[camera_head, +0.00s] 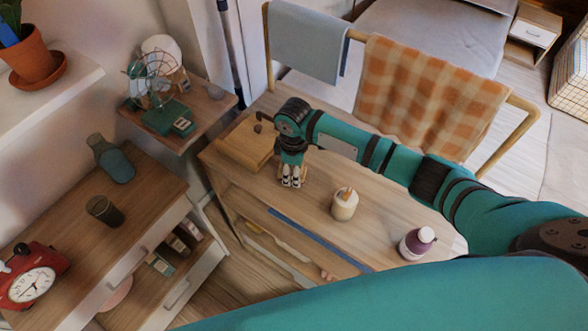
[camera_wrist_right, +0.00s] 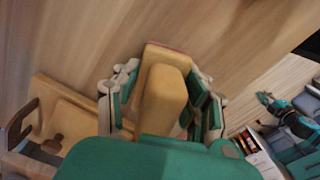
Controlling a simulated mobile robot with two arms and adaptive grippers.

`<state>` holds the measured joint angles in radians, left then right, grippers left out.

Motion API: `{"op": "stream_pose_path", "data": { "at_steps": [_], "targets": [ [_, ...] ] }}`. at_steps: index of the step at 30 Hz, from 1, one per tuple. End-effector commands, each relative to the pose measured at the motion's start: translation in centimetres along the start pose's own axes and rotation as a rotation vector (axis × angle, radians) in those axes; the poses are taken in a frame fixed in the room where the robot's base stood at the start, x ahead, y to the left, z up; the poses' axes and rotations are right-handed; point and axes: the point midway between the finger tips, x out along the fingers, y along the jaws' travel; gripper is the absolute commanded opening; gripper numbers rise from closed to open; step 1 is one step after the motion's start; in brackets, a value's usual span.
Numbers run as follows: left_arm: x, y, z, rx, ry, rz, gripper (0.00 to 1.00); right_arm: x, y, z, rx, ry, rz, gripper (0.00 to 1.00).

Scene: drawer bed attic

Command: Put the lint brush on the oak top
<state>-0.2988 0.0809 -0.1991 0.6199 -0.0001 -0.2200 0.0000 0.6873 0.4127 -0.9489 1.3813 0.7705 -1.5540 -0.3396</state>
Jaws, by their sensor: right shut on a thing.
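My right gripper (camera_head: 291,180) is shut on the lint brush, just over the middle wooden table. In the right wrist view, the gripper (camera_wrist_right: 162,108) has its fingers on both sides of the brush's pale wooden body (camera_wrist_right: 163,88), which has a thin reddish far edge. In the head view the gripper mostly hides the brush. I cannot tell if it touches the table. Two wood tops show: this table's top (camera_head: 300,205) and the drawer cabinet's top (camera_head: 75,217) at left. I cannot tell which one is the oak top. My left gripper is not in view.
A wooden box (camera_head: 243,147) stands left of the gripper. A cream jar (camera_head: 344,205) and a purple-capped bottle (camera_head: 417,243) stand to the right. The cabinet holds a blue-grey bottle (camera_head: 112,160), dark cup (camera_head: 103,210) and red clock (camera_head: 34,280). A fan (camera_head: 165,110) occupies a small shelf.

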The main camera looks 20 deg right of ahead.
Motion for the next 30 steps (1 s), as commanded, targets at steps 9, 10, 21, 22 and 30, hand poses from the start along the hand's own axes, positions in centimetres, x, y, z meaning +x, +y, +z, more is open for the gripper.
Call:
{"op": "stream_pose_path", "data": {
  "at_steps": [9, 10, 21, 22, 30],
  "targets": [
    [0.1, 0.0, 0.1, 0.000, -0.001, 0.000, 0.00, 0.2, 0.0, 0.0, -0.001, 0.000, 0.000, 0.58],
    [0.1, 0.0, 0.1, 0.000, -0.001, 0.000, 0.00, 0.2, 0.0, 0.0, -0.001, 0.000, 0.000, 0.62],
    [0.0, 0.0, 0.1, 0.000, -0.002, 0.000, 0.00, -0.2, 0.1, 0.0, -0.001, 0.001, 0.001, 0.66],
    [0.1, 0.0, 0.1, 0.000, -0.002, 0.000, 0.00, -0.5, 0.1, -0.1, -0.001, 0.002, 0.001, 0.66],
    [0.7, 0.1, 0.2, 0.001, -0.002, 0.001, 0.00, -5.5, 0.1, -0.1, -0.002, 0.004, 0.004, 0.66]
  ]
}}
